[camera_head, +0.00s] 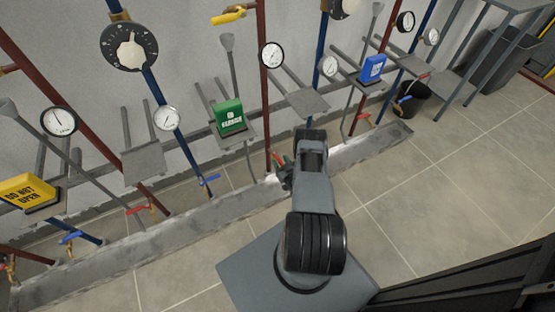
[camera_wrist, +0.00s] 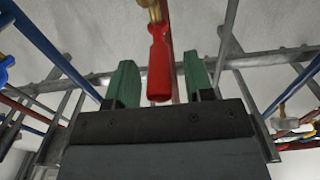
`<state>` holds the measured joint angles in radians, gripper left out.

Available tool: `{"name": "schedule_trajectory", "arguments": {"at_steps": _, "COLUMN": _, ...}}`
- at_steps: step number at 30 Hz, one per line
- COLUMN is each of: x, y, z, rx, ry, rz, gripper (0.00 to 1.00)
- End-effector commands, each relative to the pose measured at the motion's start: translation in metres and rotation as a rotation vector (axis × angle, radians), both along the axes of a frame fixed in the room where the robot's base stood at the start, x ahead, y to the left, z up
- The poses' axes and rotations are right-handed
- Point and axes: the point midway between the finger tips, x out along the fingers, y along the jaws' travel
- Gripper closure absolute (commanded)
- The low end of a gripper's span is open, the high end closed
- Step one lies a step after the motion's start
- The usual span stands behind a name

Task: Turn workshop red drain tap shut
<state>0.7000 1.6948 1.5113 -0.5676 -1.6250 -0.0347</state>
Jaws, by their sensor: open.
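A red tap handle (camera_wrist: 159,68) on a brass stem hangs in the middle of the wrist view. My gripper (camera_wrist: 160,80) is open, with one green finger on each side of the handle. Gaps show between the handle and both fingers. In the head view my gripper (camera_head: 282,163) is low by the red pipe (camera_head: 265,90), and its wrist partly hides the tap there. Whether the tap is open or shut I cannot tell.
A blue tap (camera_head: 208,181) is to the left, and another red tap (camera_head: 140,209) is further left. A low concrete curb (camera_head: 220,208) runs along the pipes. A green sign box (camera_head: 229,117) stands above. The tiled floor (camera_head: 430,200) at right is clear.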

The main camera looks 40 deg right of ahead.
Motion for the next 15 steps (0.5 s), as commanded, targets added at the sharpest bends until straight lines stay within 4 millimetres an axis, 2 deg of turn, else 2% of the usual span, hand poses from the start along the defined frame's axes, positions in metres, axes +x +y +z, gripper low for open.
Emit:
{"name": "schedule_trajectory", "arguments": {"at_steps": 11, "x": 0.0018, "y": -0.0006, "z": 0.0002, "rx": 0.000, "ry": 0.000, "rz": 0.000, "gripper": 0.52}}
{"name": "schedule_trajectory", "arguments": {"at_steps": 15, "x": 0.0017, "y": -0.0009, "z": 0.0003, "rx": 0.000, "ry": 0.000, "rz": -0.001, "gripper": 0.64}}
